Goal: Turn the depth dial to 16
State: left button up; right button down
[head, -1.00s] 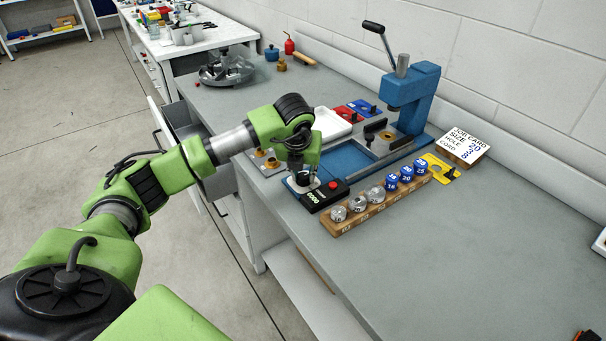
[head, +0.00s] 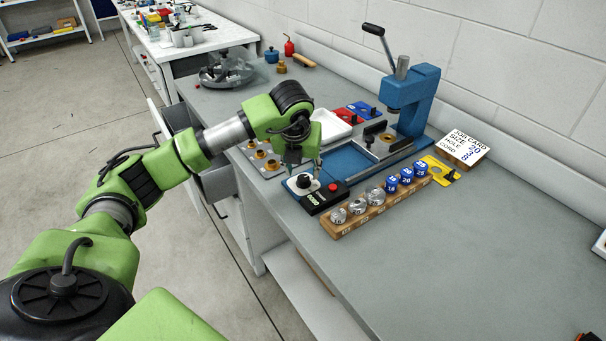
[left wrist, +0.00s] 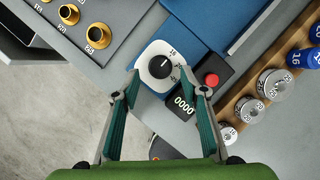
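The depth dial is a black knob (head: 304,181) on a white rounded plate at the left front of the blue press base. In the left wrist view the dial knob (left wrist: 160,67) has a white pointer mark aimed toward the upper right. Small numbers are printed around it, too small to read surely. My left gripper (head: 302,165) is just above and behind the dial in the head view. In the left wrist view its fingers (left wrist: 159,88) are spread apart and empty, one tip on either side of the knob. Contact with the knob cannot be told. My right gripper is not seen.
A black box (head: 325,197) with a red button and a display reading 0000 stands beside the dial. A wooden rack (head: 345,229) holds metal and blue cylinders. The blue press (head: 411,98) stands behind. Brass rings (left wrist: 98,35) sit left.

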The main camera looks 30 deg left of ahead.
pick_arm(q)
jog(key=v, duration=0.8)
jog(key=shift+s, duration=0.15)
